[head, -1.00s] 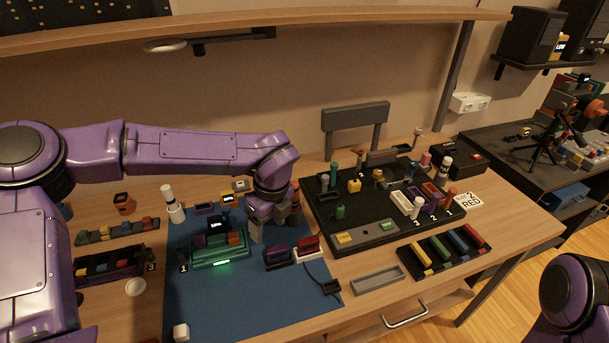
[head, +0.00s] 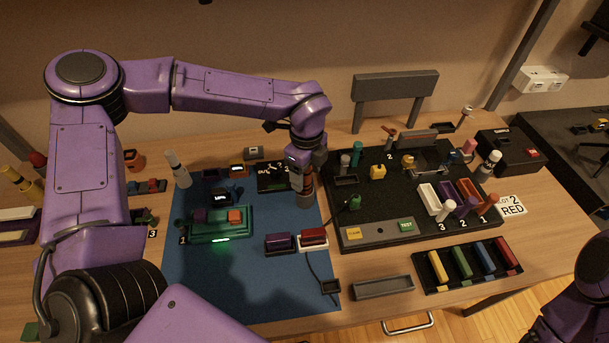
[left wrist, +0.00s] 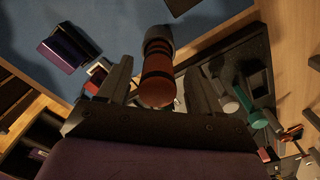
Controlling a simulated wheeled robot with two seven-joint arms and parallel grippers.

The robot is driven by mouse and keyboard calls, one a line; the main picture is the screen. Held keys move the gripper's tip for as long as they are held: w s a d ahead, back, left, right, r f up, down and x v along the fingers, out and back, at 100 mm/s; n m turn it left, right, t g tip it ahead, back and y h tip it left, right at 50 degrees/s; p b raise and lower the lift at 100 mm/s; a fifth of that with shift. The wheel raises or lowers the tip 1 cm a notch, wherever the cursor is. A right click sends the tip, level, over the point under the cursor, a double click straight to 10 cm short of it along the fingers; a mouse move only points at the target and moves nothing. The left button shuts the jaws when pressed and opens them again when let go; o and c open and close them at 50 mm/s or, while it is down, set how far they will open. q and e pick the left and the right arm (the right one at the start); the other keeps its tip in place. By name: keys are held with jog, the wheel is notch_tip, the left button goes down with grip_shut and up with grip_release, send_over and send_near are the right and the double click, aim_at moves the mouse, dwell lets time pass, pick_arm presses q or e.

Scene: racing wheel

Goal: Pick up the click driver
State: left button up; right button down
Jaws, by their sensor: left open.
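The click driver, which I take to be the upright cylinder with a red-brown and dark banded grip, stands at the right edge of the blue mat in the head view (head: 307,183). In the left wrist view the driver (left wrist: 158,78) lies between the two fingers of my left gripper (left wrist: 159,66), with space on both sides. My left gripper (head: 306,164) is open over the driver's upper part in the head view and hides some of it. My right gripper is out of view; only part of that arm shows at lower right.
A black tray board (head: 365,215) with several small parts stands close right of the driver. A green fixture (head: 218,228) sits on the blue mat (head: 270,285). Purple (head: 279,243) and red (head: 313,237) blocks lie in front of the driver. The mat's front is clear.

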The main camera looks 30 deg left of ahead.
aim_at(305, 181)
pick_arm(q)
notch_tip(305, 181, down, 3)
jog(key=shift+s+a+f, duration=0.1)
jog(key=shift+s+a, duration=0.05)
grip_shut()
